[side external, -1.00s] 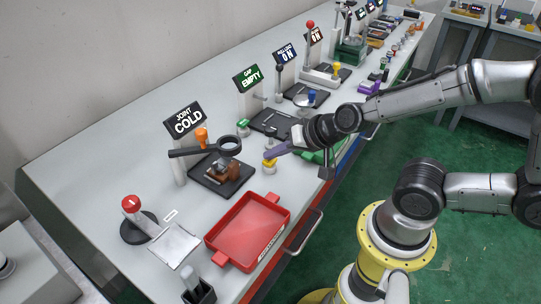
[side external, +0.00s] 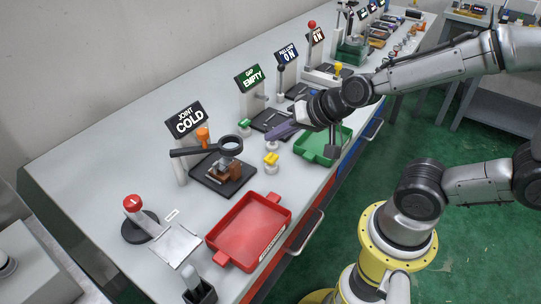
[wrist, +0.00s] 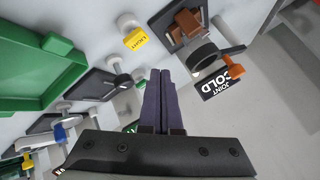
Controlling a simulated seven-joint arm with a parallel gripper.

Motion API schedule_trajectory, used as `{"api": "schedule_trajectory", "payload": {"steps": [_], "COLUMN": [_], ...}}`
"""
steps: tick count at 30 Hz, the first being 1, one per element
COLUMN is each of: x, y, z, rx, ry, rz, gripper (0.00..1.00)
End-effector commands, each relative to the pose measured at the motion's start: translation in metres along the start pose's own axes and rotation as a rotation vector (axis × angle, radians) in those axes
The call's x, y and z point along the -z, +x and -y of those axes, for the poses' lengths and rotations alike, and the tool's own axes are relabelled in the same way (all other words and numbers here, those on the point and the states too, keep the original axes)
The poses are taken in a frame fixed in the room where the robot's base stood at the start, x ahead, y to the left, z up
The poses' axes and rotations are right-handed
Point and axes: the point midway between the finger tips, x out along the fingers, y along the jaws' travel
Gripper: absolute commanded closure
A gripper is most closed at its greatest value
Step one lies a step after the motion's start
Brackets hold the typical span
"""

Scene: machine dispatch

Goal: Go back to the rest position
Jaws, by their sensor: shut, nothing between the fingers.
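My gripper (side external: 283,133) is above the bench, between the yellow-topped knob and the green tray in the side view. Its purple fingers are together with nothing between them. In the wrist view my gripper (wrist: 161,75) points over the grey bench top, its two fingers side by side. The yellow knob (side external: 271,160) stands apart from the fingers; in the wrist view its yellow cap (wrist: 136,39) reads LIGHT.
The JOINT COLD sign (side external: 185,119) stands behind a magnifier (side external: 229,146) and a brown block on a black plate. A red tray (side external: 249,230) lies in front. A green tray (side external: 322,146) lies under my wrist. The GAP EMPTY sign (side external: 250,78) stands behind it.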

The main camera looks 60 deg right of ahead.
Motion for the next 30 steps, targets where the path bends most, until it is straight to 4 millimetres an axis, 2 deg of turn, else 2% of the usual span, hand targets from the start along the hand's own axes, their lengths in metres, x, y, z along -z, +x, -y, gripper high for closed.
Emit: {"api": "schedule_trajectory", "payload": {"steps": [5, 9, 13, 17, 22, 27, 30], "x": [0.017, 0.027, 0.022, 0.011, -0.010, -0.031, -0.034], "y": [-0.017, -0.051, -0.084, -0.113, -0.143, -0.153, -0.155], "z": [0.015, 0.028, 0.029, 0.018, -0.009, -0.037, -0.041], "rx": [0.033, 0.052, 0.034, -0.012, -0.098, -0.172, -0.180], "ry": [-0.008, -0.083, -0.214, -0.366, -0.558, -0.677, -0.699], "rz": [-0.042, -0.052, -0.020, 0.032, 0.127, 0.245, 0.269], "gripper": [1.00, 1.00, 1.00, 1.00, 1.00, 1.00, 1.00]}}
